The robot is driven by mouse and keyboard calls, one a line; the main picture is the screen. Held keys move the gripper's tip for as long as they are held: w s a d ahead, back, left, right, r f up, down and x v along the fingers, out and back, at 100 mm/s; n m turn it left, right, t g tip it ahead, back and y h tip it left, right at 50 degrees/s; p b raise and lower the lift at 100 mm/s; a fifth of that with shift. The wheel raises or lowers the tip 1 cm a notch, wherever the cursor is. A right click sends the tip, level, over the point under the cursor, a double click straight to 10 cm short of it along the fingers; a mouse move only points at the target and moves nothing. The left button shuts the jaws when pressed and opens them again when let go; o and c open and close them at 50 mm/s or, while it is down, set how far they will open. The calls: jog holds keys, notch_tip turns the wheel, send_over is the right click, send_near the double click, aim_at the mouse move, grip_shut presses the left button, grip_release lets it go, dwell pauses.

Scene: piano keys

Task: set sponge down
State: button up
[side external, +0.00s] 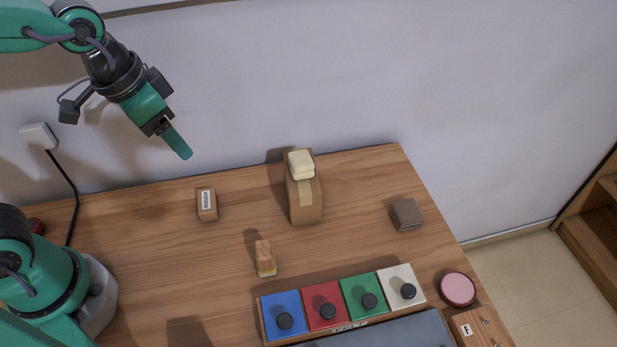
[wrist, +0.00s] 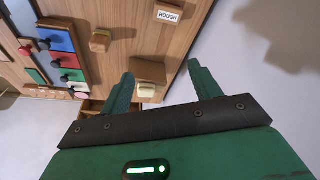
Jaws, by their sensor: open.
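A pale cream block that looks like the sponge (side external: 301,163) rests on top of an upright brown cardboard box (side external: 306,208) near the back of the table. It also shows in the wrist view (wrist: 146,90), near the left finger in the picture. My gripper (side external: 181,146) is raised in the air, up and to the left of the box, and well apart from it. In the wrist view my gripper (wrist: 160,68) has its two green fingers spread with nothing held between them.
A small block labelled ROUGH (side external: 206,205) stands left of the box. A wooden block with a pale yellow base (side external: 265,258) is in front. A grey-brown block (side external: 406,214) lies right. Coloured knobbed panels (side external: 323,304) and a pink disc (side external: 458,289) fill the front right.

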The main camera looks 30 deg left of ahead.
jog(key=s+a+r+n+t+y, duration=0.1)
jog(key=s+a+r+n+t, duration=0.1)
jog(key=a, duration=0.6)
jog(key=s+n, duration=0.1)
jog(key=s, duration=0.1)
jog(key=shift+s+a+r+n, duration=0.25)
jog(key=shift+s+n, duration=0.05)
jog(key=shift+s, duration=0.05)
dwell(0.6)
